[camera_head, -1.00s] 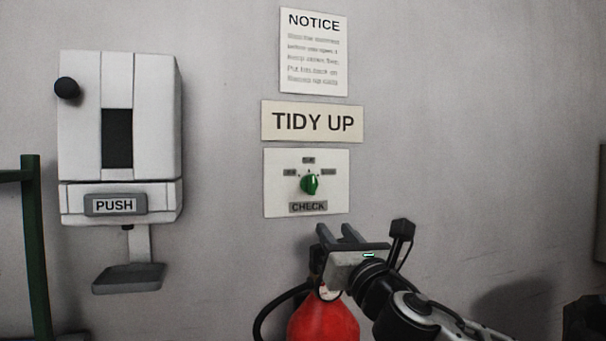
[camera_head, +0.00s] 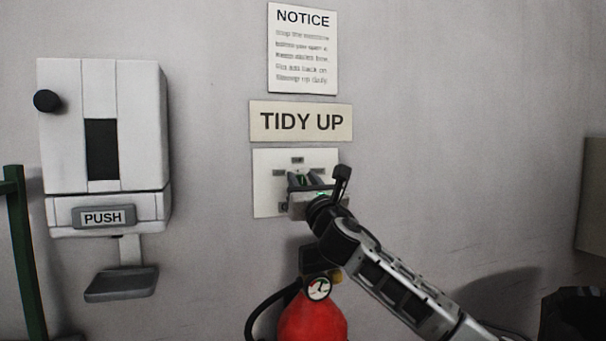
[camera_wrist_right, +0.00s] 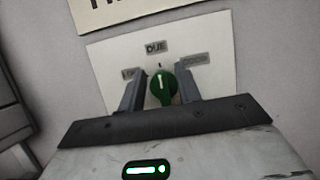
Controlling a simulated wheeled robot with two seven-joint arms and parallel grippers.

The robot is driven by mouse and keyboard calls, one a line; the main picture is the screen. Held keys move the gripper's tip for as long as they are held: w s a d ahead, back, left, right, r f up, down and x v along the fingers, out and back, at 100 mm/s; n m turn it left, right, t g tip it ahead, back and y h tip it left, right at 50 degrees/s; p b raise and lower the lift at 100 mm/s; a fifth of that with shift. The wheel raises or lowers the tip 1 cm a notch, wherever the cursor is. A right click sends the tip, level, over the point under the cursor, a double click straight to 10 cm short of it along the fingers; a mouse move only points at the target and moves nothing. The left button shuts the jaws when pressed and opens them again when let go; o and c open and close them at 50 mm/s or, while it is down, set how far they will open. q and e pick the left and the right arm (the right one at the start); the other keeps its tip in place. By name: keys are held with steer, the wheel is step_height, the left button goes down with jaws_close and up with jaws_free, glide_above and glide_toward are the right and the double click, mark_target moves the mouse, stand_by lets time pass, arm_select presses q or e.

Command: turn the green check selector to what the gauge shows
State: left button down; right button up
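The green check selector (camera_wrist_right: 161,88) is a round knob on a white plate (camera_head: 265,185) on the wall. Its white mark points up, toward the label DUE (camera_wrist_right: 156,47). A label stands to each side of DUE, too blurred to read. My right gripper (camera_head: 302,181) is at the plate and hides most of the knob in the head view. In the right wrist view its two fingers (camera_wrist_right: 160,76) are apart, one on each side of the knob, with narrow gaps. The gauge (camera_head: 318,288) is a small white dial on the red extinguisher (camera_head: 312,325); its reading is too small to tell.
A TIDY UP sign (camera_head: 301,121) and a NOTICE sheet (camera_head: 302,50) hang above the plate. A white dispenser (camera_head: 150,140) marked PUSH is on the wall at left, with a grey tray (camera_head: 121,284) below. A green post (camera_head: 22,260) stands at far left.

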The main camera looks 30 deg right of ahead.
arm_select(q)
steer(key=shift+w+r, duration=0.2)
steer(key=shift+w, duration=0.1)
arm_select(e)
steer(key=shift+w+r, duration=0.1)
steer(key=shift+w, duration=0.2)
steer(key=shift+d, duration=0.1)
jaws_close()
arm_select(q)
steer(key=shift+s+d+f, duration=0.1)
steer(key=shift+s, duration=0.05)
arm_select(e)
steer(key=shift+m, duration=0.7)
steer(key=shift+s+d+f+m+g+h, duration=0.15)
steer(key=shift+m+g+h, duration=0.65)
steer(key=shift+m, duration=1.25)
steer(key=shift+w+d+f+m+g+h, duration=0.15)
steer(key=shift+m+g+h, duration=0.65)
steer(key=shift+m, duration=1.3)
steer(key=shift+s+d+m+g+h, duration=0.2)
steer(key=shift+m+g+h, duration=0.3)
steer(key=shift+m+h, duration=1.1)
steer(key=shift+m+y, duration=0.5)
steer(key=shift+m, duration=0.15)
